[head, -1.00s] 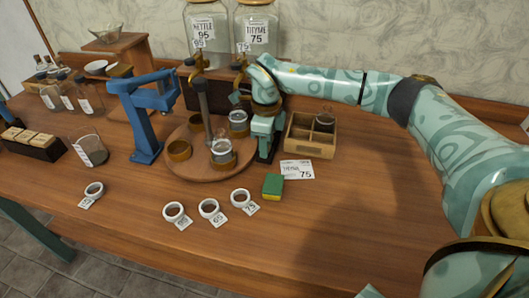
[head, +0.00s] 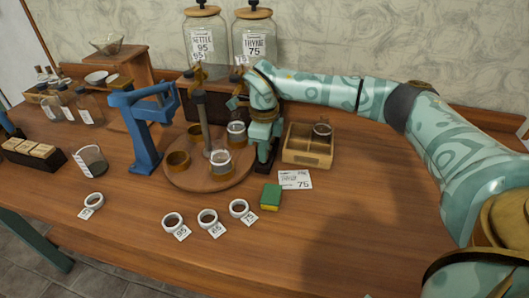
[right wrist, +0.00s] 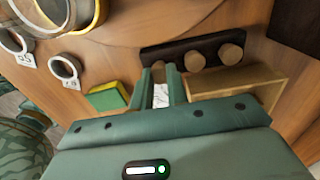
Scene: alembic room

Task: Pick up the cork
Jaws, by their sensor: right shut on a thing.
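Several tan corks stand in a dark rack (right wrist: 185,45) in the right wrist view; two show clear, a middle cork (right wrist: 194,62) and an end cork (right wrist: 230,54). My right gripper (right wrist: 160,74) is shut on another cork at the near end of the row, mostly hidden between the fingers. I cannot tell if that cork is clear of the rack. In the head view my right gripper (head: 265,150) points down between the round wooden stand (head: 205,183) and the divided crate (head: 308,158), and hides most of the rack. My left gripper is not in view.
A green-yellow sponge (head: 271,197) and a price card (head: 295,180) lie in front of the crate. A blue press-like stand (head: 145,130) is left of the round stand. White tagged rings (head: 208,217) lie in front. The table's right front is clear.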

